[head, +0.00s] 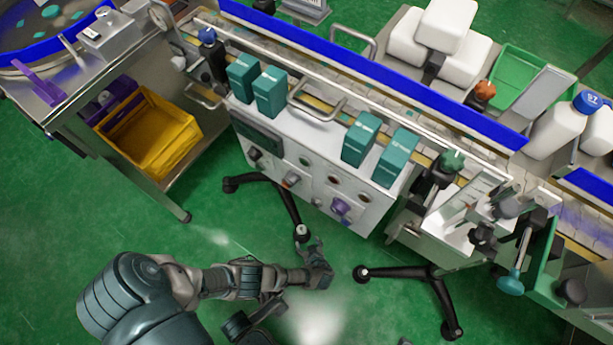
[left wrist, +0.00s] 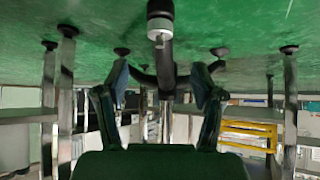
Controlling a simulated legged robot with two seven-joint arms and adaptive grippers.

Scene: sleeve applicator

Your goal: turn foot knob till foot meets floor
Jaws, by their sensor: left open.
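The foot knob (head: 301,231) is a small pale collar at the tip of a black stand leg (head: 287,207) under the white machine. In the left wrist view, which is upside down, the pale foot knob (left wrist: 160,28) sits between a black foot (left wrist: 160,9) and the leg (left wrist: 166,62). I cannot tell whether the foot touches the floor. My left gripper (head: 313,247) is just below the knob in the head view. In the left wrist view my left gripper (left wrist: 162,78) is open, its fingers apart on either side of the leg, with the knob beyond the tips. My right gripper is not in view.
Another black leg (head: 404,272) stands to the right. The white machine cabinet (head: 320,178) overhangs the leg, with a conveyor above. A steel cart with a yellow crate (head: 150,135) stands at the left. Green floor (head: 215,215) is clear between cart and leg.

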